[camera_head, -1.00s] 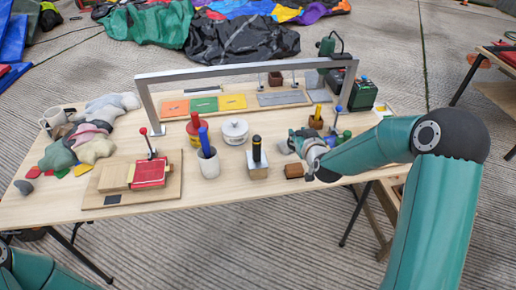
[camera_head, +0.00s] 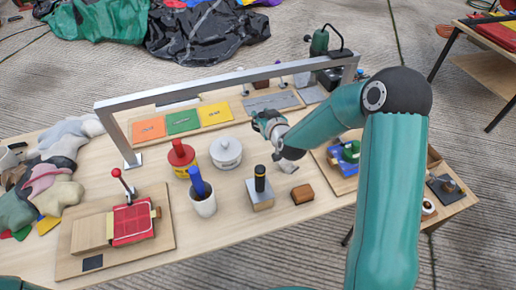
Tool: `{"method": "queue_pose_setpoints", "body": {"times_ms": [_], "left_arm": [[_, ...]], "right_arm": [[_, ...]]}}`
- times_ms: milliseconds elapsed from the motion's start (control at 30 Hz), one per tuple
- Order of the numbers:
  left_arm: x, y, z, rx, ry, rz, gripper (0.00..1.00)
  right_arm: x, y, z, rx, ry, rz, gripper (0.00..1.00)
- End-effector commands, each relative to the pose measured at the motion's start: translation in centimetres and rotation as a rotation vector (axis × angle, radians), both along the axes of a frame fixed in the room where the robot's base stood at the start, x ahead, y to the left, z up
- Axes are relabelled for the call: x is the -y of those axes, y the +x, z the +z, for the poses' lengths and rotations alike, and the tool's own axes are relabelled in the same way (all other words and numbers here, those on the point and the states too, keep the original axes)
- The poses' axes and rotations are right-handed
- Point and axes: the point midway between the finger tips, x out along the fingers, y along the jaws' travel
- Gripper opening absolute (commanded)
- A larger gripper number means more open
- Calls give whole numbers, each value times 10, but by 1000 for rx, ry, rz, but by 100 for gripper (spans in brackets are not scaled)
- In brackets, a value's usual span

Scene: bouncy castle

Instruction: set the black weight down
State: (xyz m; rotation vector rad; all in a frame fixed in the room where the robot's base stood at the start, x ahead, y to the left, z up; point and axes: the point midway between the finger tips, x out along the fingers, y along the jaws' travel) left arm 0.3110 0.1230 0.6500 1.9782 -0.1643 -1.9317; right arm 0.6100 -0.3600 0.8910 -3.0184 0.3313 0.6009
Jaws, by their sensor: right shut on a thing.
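My right gripper (camera_head: 266,122) is above the table, behind the black-handled block and to the right of the white lidded pot. It is shut on a small dark thing, taken to be the black weight. The gripper's own dark parts hide most of it, so its shape and its height over the table cannot be told. My left gripper is out of view.
The table (camera_head: 225,245) holds a white pot (camera_head: 226,152), a red-topped tin (camera_head: 182,158), a cup with a blue handle (camera_head: 202,198), a black-handled block (camera_head: 260,190) and a brown block (camera_head: 302,194). A grey frame (camera_head: 225,80) spans the coloured panels (camera_head: 183,122).

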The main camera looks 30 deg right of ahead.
Motion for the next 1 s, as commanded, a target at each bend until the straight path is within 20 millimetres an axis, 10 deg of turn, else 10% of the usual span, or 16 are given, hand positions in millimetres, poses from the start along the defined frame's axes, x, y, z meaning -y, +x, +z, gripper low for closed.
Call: {"method": "queue_pose_setpoints", "body": {"times_ms": [533, 1000], "left_arm": [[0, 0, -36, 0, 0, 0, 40], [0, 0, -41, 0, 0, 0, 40]], "right_arm": [[7, -4, -75, 1, 0, -14, 0], [8, -4, -83, 4, -2, -15, 0]]}}
